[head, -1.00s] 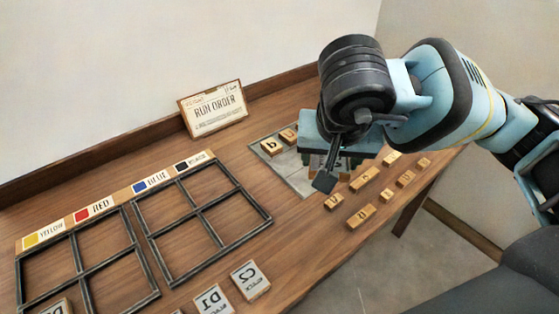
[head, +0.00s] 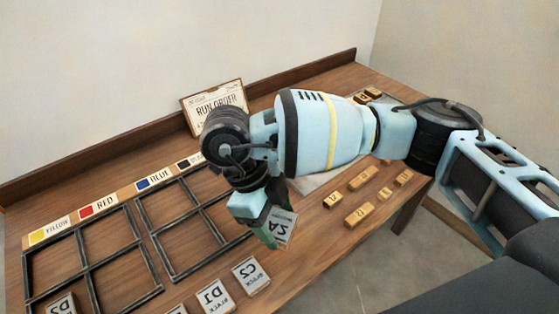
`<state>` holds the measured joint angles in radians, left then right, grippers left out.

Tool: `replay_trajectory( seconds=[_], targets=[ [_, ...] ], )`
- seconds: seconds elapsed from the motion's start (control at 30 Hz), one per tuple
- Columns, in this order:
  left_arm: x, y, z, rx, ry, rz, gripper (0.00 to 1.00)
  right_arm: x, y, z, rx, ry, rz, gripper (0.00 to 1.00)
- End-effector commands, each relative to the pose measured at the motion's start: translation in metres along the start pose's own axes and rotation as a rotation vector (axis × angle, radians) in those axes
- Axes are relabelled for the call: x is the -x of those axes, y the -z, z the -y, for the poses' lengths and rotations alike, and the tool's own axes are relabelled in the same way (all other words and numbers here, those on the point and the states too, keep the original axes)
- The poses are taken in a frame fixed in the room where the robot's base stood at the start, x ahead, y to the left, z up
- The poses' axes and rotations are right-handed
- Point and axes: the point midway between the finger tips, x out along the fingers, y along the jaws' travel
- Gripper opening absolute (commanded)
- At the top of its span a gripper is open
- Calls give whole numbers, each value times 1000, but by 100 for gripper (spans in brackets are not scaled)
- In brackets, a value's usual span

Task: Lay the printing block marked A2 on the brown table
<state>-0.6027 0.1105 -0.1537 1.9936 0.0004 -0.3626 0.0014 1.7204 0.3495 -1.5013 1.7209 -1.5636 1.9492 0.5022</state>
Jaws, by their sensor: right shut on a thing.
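The printing block marked A2 (head: 281,231) is at the middle of the head view, with its lettered face showing and reading upside down. My right gripper (head: 268,229) is shut on it, and its fingers cover the block's left part. The block is over the brown table (head: 215,262), right of the black frames and behind the C2 block. Whether it touches the table I cannot tell. My left gripper is not in view.
Blocks marked C2 (head: 250,275) and D1 (head: 214,295) lie at the front. Black four-cell frames (head: 150,250) fill the left. Small wooden letter blocks (head: 359,214) lie at right. A run order sign (head: 214,103) stands behind. Bare wood shows between the frames and C2.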

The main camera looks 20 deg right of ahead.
Motion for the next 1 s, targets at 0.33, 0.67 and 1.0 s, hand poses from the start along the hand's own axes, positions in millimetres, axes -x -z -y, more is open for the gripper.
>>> replay_trajectory(
  seconds=[0.33, 0.67, 1.0],
  targets=[
    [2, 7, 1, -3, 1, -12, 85, -24, -25, -45, -669, -291, -3, 38],
    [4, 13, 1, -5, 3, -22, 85, -41, -45, -89, -1301, -547, 2, 38],
    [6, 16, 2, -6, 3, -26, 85, -54, -59, -129, -1828, -763, 5, 38]
  ],
)
